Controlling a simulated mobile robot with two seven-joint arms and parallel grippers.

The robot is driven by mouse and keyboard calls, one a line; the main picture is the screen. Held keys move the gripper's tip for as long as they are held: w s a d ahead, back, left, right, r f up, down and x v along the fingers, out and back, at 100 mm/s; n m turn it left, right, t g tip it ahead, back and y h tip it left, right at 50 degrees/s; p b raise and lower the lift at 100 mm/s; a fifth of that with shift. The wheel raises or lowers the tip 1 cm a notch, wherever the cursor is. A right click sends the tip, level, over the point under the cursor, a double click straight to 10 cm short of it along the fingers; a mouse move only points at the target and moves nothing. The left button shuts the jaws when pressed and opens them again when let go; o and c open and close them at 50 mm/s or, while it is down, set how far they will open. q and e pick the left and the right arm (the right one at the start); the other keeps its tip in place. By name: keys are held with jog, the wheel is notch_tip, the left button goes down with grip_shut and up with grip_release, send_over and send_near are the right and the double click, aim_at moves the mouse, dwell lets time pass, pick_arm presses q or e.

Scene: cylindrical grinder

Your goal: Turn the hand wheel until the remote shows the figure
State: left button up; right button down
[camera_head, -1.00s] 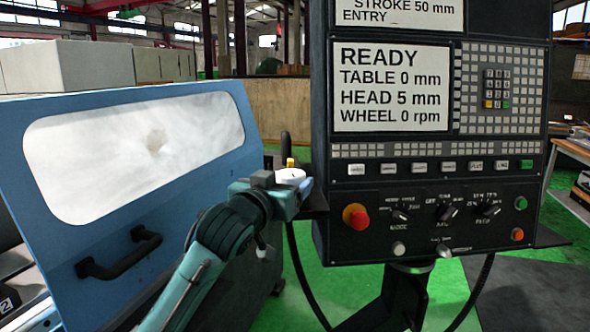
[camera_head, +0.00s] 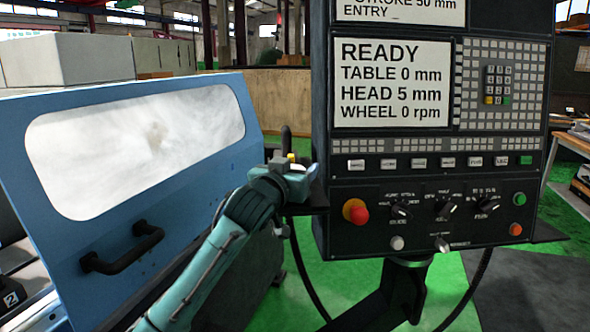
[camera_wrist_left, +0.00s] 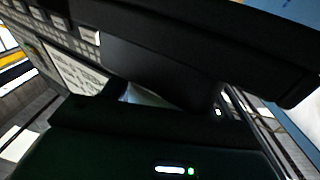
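A small white round part (camera_head: 293,168) with a yellow top, perhaps the hand wheel, shows beside the left edge of the control panel (camera_head: 430,165). My left gripper (camera_head: 291,182) is right at it and covers most of it. Contact and finger opening cannot be made out. In the left wrist view, dark shapes fill most of the picture and no wheel is recognisable. The panel's screen (camera_head: 392,84) reads READY, TABLE 0 mm, HEAD 5 mm, WHEEL 0 rpm. I cannot pick out a separate remote. My right gripper is out of view.
A blue machine cover (camera_head: 170,215) with a pale window and black handle (camera_head: 122,248) stands at left. A dark ledge (camera_head: 315,197) juts out left of the panel. A red stop button (camera_head: 356,212) sits on the panel. Black cables hang below. Green floor is open behind.

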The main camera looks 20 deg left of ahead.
pick_arm(q)
jog(key=c, duration=0.6)
jog(key=shift+o, duration=0.2)
jog(key=shift+h, duration=0.4)
